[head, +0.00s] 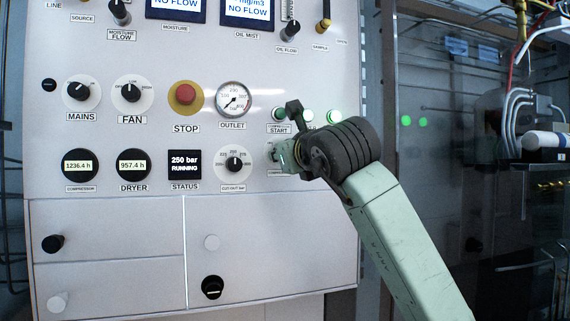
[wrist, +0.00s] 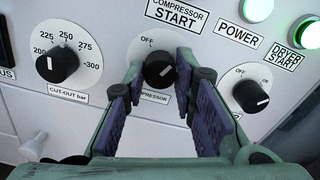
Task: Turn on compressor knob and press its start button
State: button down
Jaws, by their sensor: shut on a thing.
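The black compressor knob (wrist: 159,70) sits on a white round dial, with an OFF mark at its upper left. Its white line slants toward the upper right. My gripper (wrist: 160,84) is shut on this knob, one purple-padded finger on each side. The fingers hide part of the dial and its label. In the head view my gripper (head: 280,154) is at the panel below the START label, and the knob is mostly hidden.
The cut-out knob (wrist: 57,66) is left of my gripper and another OFF/ON knob (wrist: 250,95) is close on its right. The red STOP button (head: 186,94) is further left. The status display (head: 185,164) reads 250 bar RUNNING. Pipes and equipment stand at the right.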

jog(key=shift+f+m+b, duration=0.1)
jog(key=shift+m+b, duration=0.85)
jog(key=shift+m, duration=0.75)
jog(key=c, duration=1.3)
grip_release()
jog(key=shift+s, duration=0.15)
jog(key=v, duration=1.1)
jog(key=shift+s+d, duration=0.15)
jog(key=shift+s, duration=0.2)
